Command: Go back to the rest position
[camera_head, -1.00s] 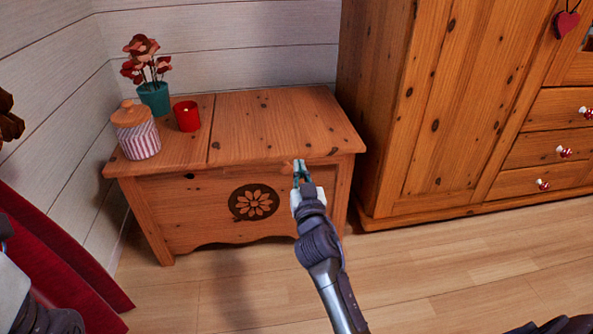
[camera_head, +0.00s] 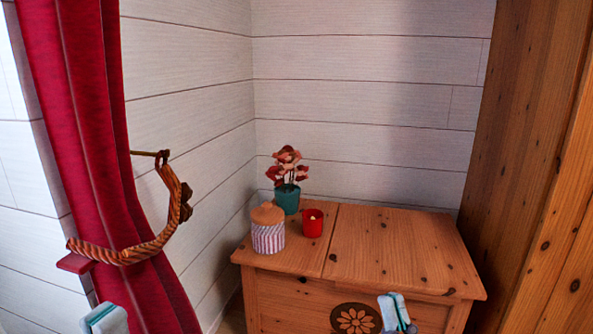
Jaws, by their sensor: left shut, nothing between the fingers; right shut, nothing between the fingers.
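My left gripper (camera_head: 105,318) shows only at its tip, at the bottom left edge in front of the red curtain. My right gripper (camera_head: 396,312) shows at the bottom, in front of the chest's front face, right of the carved flower. Both are shut and hold nothing. The rest of both arms is out of the picture.
A wooden chest (camera_head: 400,250) stands in the corner, with a striped jar (camera_head: 268,236), a red candle cup (camera_head: 312,223) and a potted flower (camera_head: 287,198) on its left part. A red curtain (camera_head: 85,130) with a rope tie (camera_head: 130,252) hangs at left. A wooden wardrobe (camera_head: 530,170) stands at right.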

